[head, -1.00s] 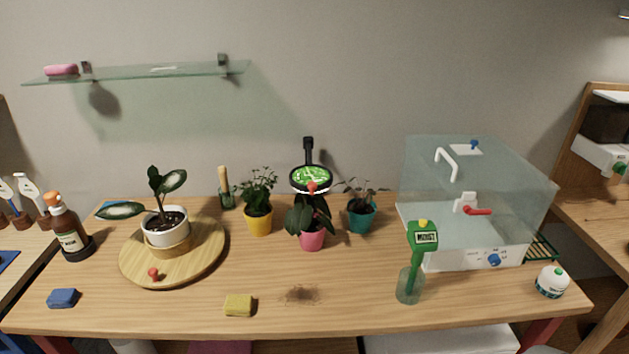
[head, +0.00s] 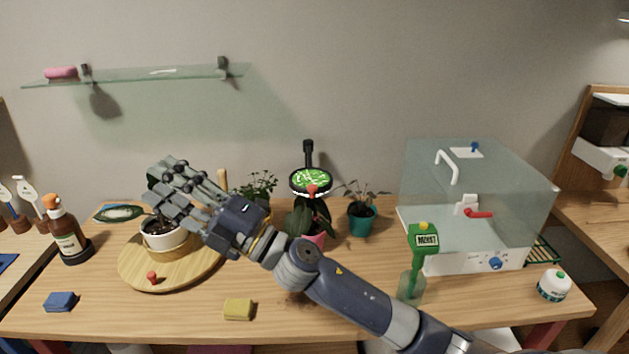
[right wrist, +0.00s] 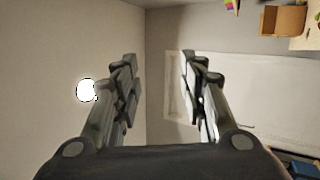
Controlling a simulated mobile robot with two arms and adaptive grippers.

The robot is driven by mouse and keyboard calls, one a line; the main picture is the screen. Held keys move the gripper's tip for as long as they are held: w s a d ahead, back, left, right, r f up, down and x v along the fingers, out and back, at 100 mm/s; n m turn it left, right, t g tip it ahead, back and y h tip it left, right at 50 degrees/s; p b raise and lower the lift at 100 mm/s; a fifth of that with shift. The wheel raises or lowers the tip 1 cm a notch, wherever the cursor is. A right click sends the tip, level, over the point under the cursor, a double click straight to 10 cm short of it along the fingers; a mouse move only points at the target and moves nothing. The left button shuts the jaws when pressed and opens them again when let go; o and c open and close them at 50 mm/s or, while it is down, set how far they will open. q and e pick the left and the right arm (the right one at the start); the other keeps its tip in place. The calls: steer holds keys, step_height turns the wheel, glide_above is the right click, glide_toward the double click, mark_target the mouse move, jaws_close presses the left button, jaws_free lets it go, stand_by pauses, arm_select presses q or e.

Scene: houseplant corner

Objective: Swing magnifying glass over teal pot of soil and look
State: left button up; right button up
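The magnifying glass (head: 311,181) is a round black-rimmed lens with a red knob on its front, on a black mount at the wall. It hangs over the plant in the pink pot, and green leaves show through it. The teal pot (head: 361,221) stands to its right with a small drooping plant; its soil is hard to see. My right gripper (head: 167,181) is left of the lens, in front of the white-potted plant, and touches neither lens nor teal pot. In the right wrist view its fingers (right wrist: 160,76) are apart with nothing between them. My left gripper is out of view.
My right arm crosses the table's middle, partly hiding the pink pot (head: 318,240) and yellow pot. A round wooden board (head: 130,268) carries the white pot (head: 160,238). The green moisture meter (head: 424,240) and clear box (head: 480,190) stand right. A glass shelf (head: 140,75) hangs upper left.

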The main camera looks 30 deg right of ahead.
steer(key=s+a+r+n+g+y, duration=0.1)
steer(key=a+n+g+y, duration=0.3)
steer(key=n+g, duration=0.5)
steer(key=n+g+h, duration=0.4)
steer(key=g+h, duration=0.1)
steer(key=h, duration=1.3)
glide_toward(313, 186)
steer(key=p+x, duration=0.2)
steer(key=x, duration=0.6)
steer(key=shift+f, duration=0.15)
jaws_close()
